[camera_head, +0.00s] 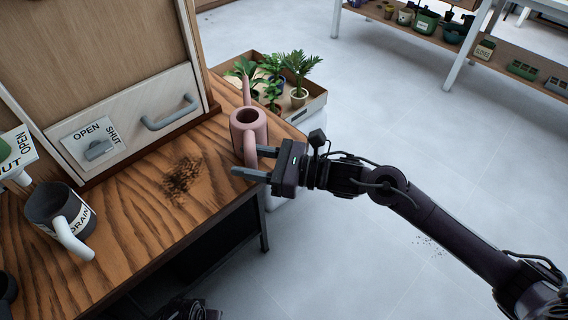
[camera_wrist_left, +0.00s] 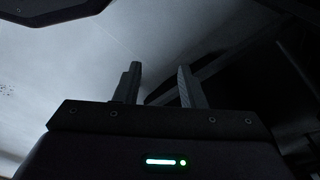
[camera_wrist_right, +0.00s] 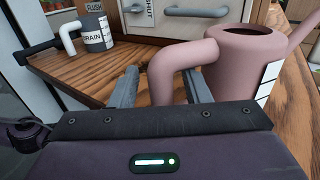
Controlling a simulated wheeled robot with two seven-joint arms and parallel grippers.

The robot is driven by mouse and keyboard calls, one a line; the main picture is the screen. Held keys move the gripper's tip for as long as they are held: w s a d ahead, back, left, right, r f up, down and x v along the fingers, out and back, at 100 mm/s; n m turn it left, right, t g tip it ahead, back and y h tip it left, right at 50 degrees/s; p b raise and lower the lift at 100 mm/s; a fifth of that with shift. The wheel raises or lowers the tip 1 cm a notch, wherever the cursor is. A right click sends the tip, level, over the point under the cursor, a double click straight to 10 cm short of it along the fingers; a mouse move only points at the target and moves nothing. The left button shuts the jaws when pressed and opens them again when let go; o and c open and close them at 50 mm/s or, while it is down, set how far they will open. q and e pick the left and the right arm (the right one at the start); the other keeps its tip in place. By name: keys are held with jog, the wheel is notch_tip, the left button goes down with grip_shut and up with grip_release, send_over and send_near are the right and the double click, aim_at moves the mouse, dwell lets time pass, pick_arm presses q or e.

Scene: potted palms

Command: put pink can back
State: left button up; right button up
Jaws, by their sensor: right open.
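The pink watering can (camera_head: 248,130) stands upright on the wooden bench near its right corner, spout pointing to the back and handle toward the front. It also shows in the right wrist view (camera_wrist_right: 232,62), with a white label partly visible on its side. My right gripper (camera_head: 248,163) is open at the can's handle. In the right wrist view the handle comes down between its two spread fingers (camera_wrist_right: 160,80), which are not closed on it.
A grey can labelled DRAIN (camera_head: 60,212) stands on the bench at left. A cabinet drawer with a grey handle (camera_head: 168,112) and an OPEN/SHUT plate (camera_head: 92,143) is behind. A crate of potted palms (camera_head: 313,105) sits beyond the bench's right edge. Open floor lies right.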

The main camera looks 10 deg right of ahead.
pick_arm(q)
jog(key=shift+d+r+b, duration=0.15)
jog(key=shift+r, duration=0.45)
jog(key=shift+d+r+b, duration=0.15)
jog(key=shift+r, duration=0.45)
pick_arm(e)
jog(key=v, duration=0.9)
pick_arm(q)
jog(key=shift+s+f, duration=0.1)
jog(key=shift+f, duration=0.05)
pick_arm(e)
jog(key=shift+s+d, duration=0.1)
jog(key=shift+d, duration=0.05)
